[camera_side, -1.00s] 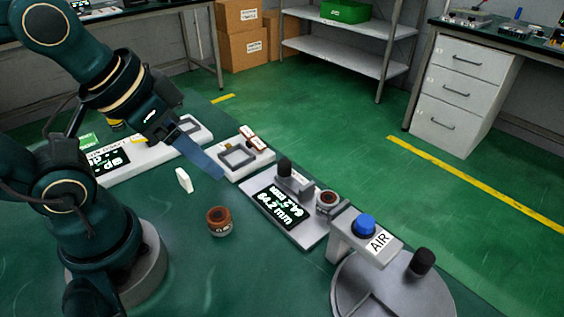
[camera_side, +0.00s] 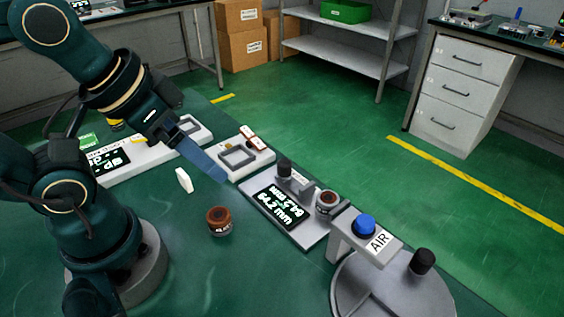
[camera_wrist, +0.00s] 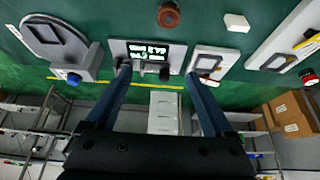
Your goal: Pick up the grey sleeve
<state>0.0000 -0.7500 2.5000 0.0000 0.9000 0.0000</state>
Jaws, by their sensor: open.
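A short grey ring with a brown inside (camera_side: 328,203) sits at the right end of the gauge with the lit display; it looks like the grey sleeve, though I cannot be sure. My gripper (camera_side: 224,179) has long blue fingers and hangs above the bench, left of the gauge and apart from both pieces. In the wrist view its fingers (camera_wrist: 157,71) are wide apart with nothing held between them.
The gauge (camera_side: 275,207) has a dark knob. The AIR stand (camera_side: 345,237) with a blue button is at its right. A white fixture with a grey square frame (camera_side: 238,156) is left of it. A white block (camera_side: 184,180) lies on the bench.

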